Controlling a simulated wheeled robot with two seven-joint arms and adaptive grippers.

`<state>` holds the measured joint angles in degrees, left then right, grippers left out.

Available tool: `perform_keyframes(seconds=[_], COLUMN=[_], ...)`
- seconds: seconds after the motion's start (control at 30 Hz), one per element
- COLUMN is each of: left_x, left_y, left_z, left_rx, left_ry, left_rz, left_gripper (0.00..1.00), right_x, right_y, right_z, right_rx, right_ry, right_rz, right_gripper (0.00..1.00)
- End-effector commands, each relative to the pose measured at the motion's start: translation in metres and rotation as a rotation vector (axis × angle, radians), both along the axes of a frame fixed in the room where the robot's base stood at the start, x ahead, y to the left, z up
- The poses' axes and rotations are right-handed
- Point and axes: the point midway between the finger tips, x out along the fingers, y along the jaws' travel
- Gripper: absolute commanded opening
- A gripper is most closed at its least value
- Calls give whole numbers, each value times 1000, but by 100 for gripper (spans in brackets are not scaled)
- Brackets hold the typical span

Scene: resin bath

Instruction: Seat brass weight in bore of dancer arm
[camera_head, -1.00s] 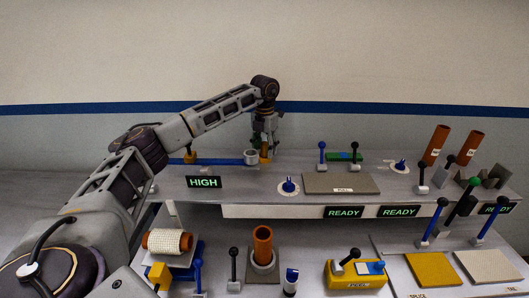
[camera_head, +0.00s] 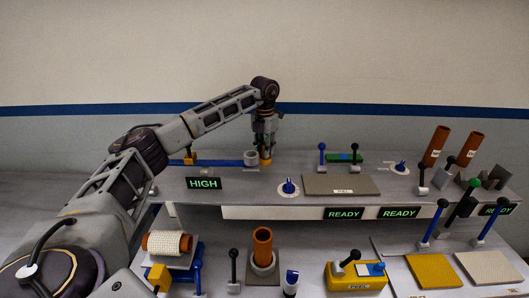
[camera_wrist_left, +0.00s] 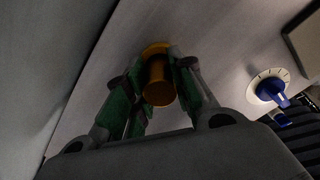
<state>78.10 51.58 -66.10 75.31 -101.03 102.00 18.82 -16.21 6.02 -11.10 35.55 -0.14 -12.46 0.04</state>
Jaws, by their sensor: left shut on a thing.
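The brass weight (camera_head: 265,161) is golden and hangs below my left gripper (camera_head: 265,149) at the back of the upper shelf. In the left wrist view the weight (camera_wrist_left: 159,88) sits between the green-padded fingers of the gripper (camera_wrist_left: 150,92), which is shut on it. The dancer arm (camera_head: 222,163) is a blue bar running from a yellow post to a grey ring with a bore (camera_head: 251,158). The weight is just right of this ring, beside it and not in the bore. Whether it touches the shelf or ring I cannot tell. My right gripper is not in view.
The HIGH sign (camera_head: 204,183) stands in front of the dancer arm. A blue dial (camera_head: 288,187) and a grey pad (camera_head: 341,184) lie to the right. Several levers and orange tubes stand farther right.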

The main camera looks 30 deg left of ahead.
Motion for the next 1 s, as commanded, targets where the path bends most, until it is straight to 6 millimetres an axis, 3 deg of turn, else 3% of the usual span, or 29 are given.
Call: perform_keyframes(seconds=[0.27,0.67,1.0], left_x=[0,1,1], left_y=[0,-1,0], left_z=[12,67,99], left_rx=[0,0,0], left_ry=[-2,-3,-1], left_rz=[0,0,0], left_gripper=[0,0,0], right_x=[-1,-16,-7], right_y=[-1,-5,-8], right_z=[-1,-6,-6], right_rx=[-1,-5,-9], right_ry=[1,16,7], right_rz=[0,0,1], right_gripper=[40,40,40])
